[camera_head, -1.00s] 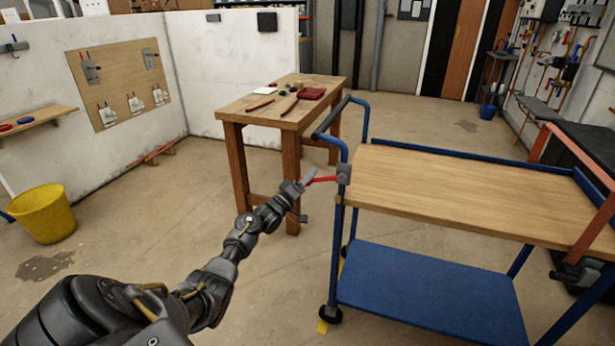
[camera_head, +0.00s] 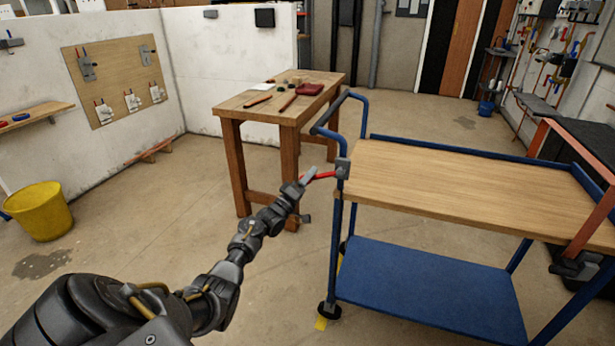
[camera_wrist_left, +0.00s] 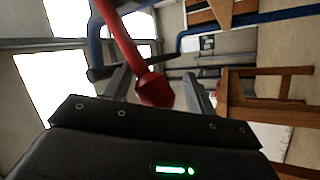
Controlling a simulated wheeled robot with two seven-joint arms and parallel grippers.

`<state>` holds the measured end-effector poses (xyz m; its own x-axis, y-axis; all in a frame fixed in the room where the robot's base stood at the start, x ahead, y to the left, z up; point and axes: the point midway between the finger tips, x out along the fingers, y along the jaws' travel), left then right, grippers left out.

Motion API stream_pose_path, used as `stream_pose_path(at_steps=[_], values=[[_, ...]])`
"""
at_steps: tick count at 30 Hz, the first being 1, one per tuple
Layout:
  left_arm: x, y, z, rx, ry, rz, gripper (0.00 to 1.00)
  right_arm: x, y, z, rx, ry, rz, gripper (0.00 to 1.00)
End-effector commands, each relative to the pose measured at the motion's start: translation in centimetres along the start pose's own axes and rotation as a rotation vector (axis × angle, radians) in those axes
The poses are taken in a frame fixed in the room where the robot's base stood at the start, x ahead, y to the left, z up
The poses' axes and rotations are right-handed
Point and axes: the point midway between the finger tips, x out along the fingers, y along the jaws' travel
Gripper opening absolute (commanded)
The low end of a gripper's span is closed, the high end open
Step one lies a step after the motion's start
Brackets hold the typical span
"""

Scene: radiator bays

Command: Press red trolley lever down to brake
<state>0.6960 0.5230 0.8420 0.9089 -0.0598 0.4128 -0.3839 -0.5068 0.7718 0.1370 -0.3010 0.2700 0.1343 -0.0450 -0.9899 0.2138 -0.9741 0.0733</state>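The red lever (camera_head: 322,175) juts left from a grey block (camera_head: 342,167) on the blue trolley's (camera_head: 450,185) near left post, close to level in the head view. My left gripper (camera_head: 306,180) is at its outer end. In the left wrist view the red lever (camera_wrist_left: 124,45) runs down to a thicker red end (camera_wrist_left: 154,90) between the two grey fingers of my left gripper (camera_wrist_left: 158,88). The fingers stand apart, with a visible gap on the right side. Whether a finger touches the lever is unclear. My right gripper is not in view.
A wooden workbench (camera_head: 236,170) with tools stands behind the lever. The trolley has a blue lower shelf (camera_head: 430,290) and a blue push handle (camera_head: 330,118). A yellow bucket (camera_head: 40,210) stands at the left.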

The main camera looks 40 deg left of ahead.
Motion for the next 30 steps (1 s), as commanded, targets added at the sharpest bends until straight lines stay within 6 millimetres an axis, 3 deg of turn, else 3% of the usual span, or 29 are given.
stream_pose_path(at_steps=[11, 24, 30], values=[[-0.3, 0.2, -0.2, 0.003, 0.004, 0.004, 0.59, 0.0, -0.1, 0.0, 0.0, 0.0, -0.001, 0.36], [-8.1, 0.0, -0.1, 0.002, 0.001, 0.001, 0.59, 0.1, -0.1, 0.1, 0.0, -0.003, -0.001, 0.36], [-10.3, 0.1, 0.0, 0.001, 0.001, 0.003, 0.59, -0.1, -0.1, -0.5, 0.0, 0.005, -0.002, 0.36]])
